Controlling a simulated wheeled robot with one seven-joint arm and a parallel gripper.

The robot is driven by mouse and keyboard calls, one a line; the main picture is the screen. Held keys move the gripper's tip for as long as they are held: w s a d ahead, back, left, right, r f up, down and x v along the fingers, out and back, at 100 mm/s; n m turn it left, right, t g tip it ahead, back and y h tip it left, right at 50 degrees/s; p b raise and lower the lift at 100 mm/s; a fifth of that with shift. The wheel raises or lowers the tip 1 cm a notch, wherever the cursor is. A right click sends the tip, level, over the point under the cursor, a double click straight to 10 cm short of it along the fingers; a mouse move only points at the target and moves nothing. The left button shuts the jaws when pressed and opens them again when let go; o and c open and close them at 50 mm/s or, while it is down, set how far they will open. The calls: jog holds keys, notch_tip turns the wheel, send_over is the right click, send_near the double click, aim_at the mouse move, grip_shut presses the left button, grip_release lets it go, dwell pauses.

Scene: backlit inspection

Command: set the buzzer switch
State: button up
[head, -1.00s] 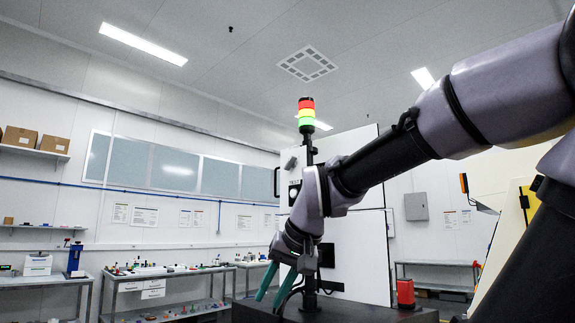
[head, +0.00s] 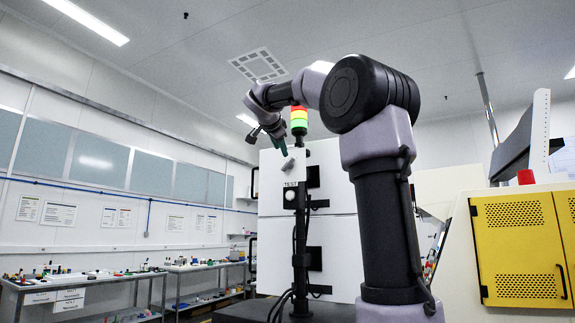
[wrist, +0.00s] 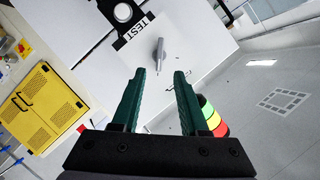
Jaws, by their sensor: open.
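The switch is a grey lever (head: 288,165) on a white panel above a TEST label (head: 290,184); I take it to be the buzzer switch. In the wrist view the lever (wrist: 158,55) stands on the white panel (wrist: 190,42), beyond the fingertips and roughly centred between them. The TEST label (wrist: 123,12) shows there too, turned. My gripper (head: 268,143) is raised in front of the panel, up and left of the lever in the head view. In the wrist view its green fingers (wrist: 156,73) are apart with nothing between them. The lever looks apart from the fingers.
A red, yellow and green stack light (head: 299,121) stands close to my gripper; it also shows right of the fingers in the wrist view (wrist: 211,119). A white round button (head: 290,195) sits below the label. A yellow cabinet (head: 517,250) is at right, benches (head: 70,284) at left.

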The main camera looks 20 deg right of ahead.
aim_at(286, 164)
jog(key=x, duration=1)
jog(key=shift+w+d, duration=0.2)
jog(key=shift+w, duration=0.05)
grip_shut()
